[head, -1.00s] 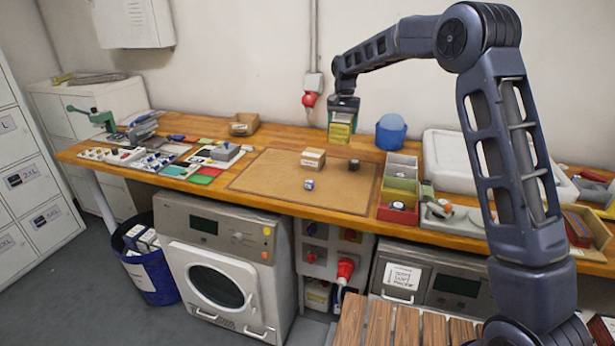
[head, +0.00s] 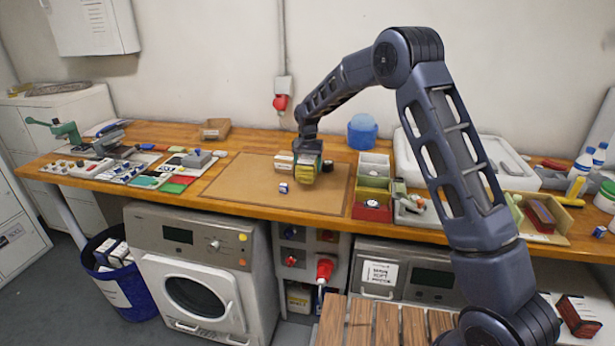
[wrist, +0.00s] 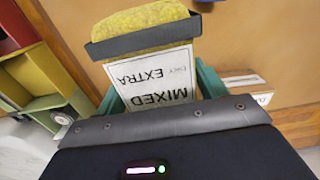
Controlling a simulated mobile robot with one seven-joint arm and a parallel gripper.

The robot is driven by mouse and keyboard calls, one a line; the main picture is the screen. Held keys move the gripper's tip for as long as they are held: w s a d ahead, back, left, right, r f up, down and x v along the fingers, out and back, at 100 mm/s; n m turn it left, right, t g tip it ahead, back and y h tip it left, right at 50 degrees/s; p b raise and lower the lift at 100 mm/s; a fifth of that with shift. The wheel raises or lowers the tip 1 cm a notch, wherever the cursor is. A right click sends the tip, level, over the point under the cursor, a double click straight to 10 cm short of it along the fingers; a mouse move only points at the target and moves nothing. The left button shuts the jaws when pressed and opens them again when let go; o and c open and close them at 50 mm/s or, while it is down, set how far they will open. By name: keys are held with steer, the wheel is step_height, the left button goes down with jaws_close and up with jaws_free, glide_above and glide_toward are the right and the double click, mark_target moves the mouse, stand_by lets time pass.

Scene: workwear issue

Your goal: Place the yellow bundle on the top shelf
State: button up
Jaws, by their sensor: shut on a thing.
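The yellow bundle (head: 305,176) is in my gripper (head: 308,160), over the brown mat (head: 235,187) on the workbench. In the wrist view the bundle (wrist: 140,18) has a fuzzy yellow end, a dark grey band and a white label reading "MIXED" and "EXTRA". My gripper's green fingers (wrist: 158,88) are shut on its two sides. I cannot tell whether the bundle's underside touches the mat. I cannot make out a top shelf in either view.
A pale box (head: 284,160) is beside the bundle, with a small blue-and-white cube (head: 283,188) in front and a dark round item (head: 328,166) to the right. Open-topped bins (head: 372,205) stand right of the mat. The mat's left half is clear.

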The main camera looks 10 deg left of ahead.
steer(key=shift+f, duration=2.45)
steer(key=o, duration=1.2)
steer(key=shift+f, duration=0.1)
steer(key=shift+c, duration=0.2)
